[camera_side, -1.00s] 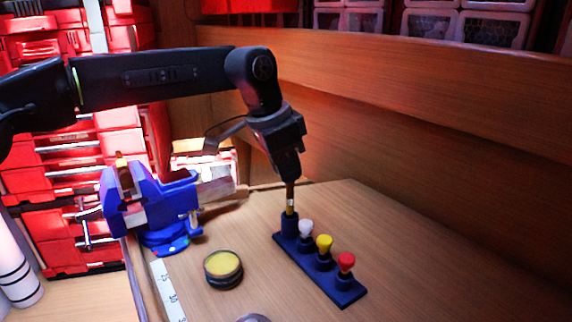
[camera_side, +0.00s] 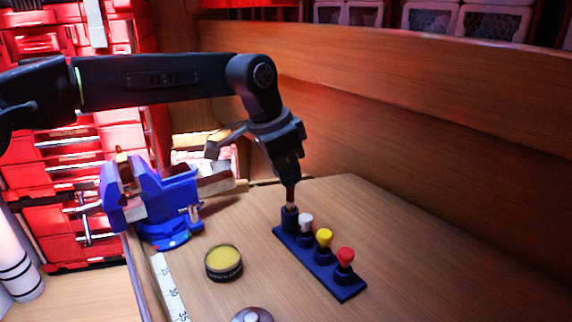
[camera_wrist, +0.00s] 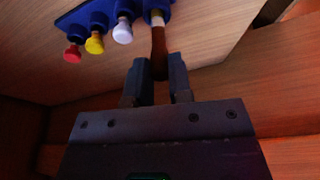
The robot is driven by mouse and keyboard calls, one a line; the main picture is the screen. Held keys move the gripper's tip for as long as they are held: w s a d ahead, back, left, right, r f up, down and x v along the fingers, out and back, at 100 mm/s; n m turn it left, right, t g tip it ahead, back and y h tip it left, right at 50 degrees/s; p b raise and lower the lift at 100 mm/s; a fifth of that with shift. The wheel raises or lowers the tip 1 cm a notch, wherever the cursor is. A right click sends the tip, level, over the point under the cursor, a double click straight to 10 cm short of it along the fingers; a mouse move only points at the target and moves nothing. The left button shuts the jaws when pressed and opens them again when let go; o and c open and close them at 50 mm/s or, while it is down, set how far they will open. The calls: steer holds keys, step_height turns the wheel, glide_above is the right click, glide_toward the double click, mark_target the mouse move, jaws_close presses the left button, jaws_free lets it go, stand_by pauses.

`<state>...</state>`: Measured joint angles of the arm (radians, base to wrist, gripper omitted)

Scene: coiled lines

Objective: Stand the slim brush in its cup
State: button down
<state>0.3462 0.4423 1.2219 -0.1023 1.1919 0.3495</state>
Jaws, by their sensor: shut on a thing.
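The slim brush (camera_side: 290,195) has a brown handle and stands roughly upright below my gripper (camera_side: 290,182). My gripper is shut on its handle. In the wrist view the brown handle (camera_wrist: 159,42) runs from between the fingers to a pale band at the blue cup. The cup (camera_side: 290,220) is the dark blue socket at the far left end of a blue rack (camera_side: 345,292). The brush's lower end is inside the cup and hidden by its wall. The cup's opening also shows in the wrist view (camera_wrist: 168,4).
White (camera_side: 306,220), yellow (camera_side: 324,237) and red (camera_side: 346,255) knob-topped pieces stand in the rack beside the cup. A tin with a yellow top (camera_side: 223,259) and a blue vise (camera_side: 165,205) stand to the left. A wooden wall (camera_side: 400,150) rises behind.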

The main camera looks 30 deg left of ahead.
steer(key=shift+f, duration=0.25)
steer(key=shift+f, duration=0.75)
steer(key=shift+f, duration=0.35)
steer(key=shift+f, duration=0.3)
steer(key=shift+f, duration=0.1)
steer(key=c, duration=1)
jaws_free()
steer(key=shift+o, duration=0.2)
